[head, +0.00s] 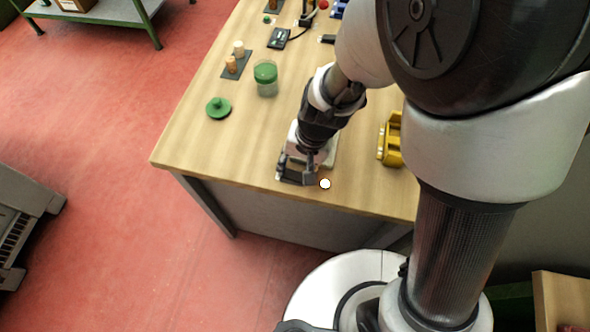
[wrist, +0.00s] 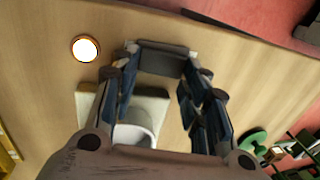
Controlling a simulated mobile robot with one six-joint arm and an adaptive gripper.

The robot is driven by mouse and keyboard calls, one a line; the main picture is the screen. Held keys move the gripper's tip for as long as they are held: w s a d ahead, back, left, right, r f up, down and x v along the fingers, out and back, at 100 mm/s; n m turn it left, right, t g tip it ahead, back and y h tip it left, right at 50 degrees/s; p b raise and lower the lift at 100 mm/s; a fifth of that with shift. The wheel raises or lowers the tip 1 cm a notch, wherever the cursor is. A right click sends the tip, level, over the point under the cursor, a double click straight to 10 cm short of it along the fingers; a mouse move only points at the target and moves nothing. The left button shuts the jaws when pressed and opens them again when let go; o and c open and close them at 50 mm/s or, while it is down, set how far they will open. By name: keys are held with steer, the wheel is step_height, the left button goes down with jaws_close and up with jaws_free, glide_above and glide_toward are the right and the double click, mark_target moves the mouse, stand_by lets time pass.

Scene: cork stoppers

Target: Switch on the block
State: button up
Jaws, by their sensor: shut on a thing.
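My gripper (head: 297,168) is low over the near edge of the wooden table. In the wrist view its fingers (wrist: 162,62) are shut on a dark grey block-like piece (wrist: 163,58), held across the fingertips. I cannot tell whether the piece touches the table. A flat dark device with a cable (head: 279,38) lies at the far side of the table, well away from my gripper. I cannot tell which of these is the block, and no switch shows clearly on either.
A white round thing (head: 325,184) is beside my gripper. A white cup (wrist: 137,132) stands on a pale square base (wrist: 151,103). A green-lidded jar (head: 265,79), green knobbed disc (head: 218,107), two corks on a dark plate (head: 236,65) and yellow holder (head: 391,139) stand around.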

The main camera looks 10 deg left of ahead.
stand_by(0.3)
steer(key=o, duration=1)
steer(key=shift+o, duration=0.2)
step_height(320, 180, up, 12)
steer(key=d, duration=0.2)
steer(key=shift+d, duration=0.25)
steer(key=shift+s+f, duration=0.15)
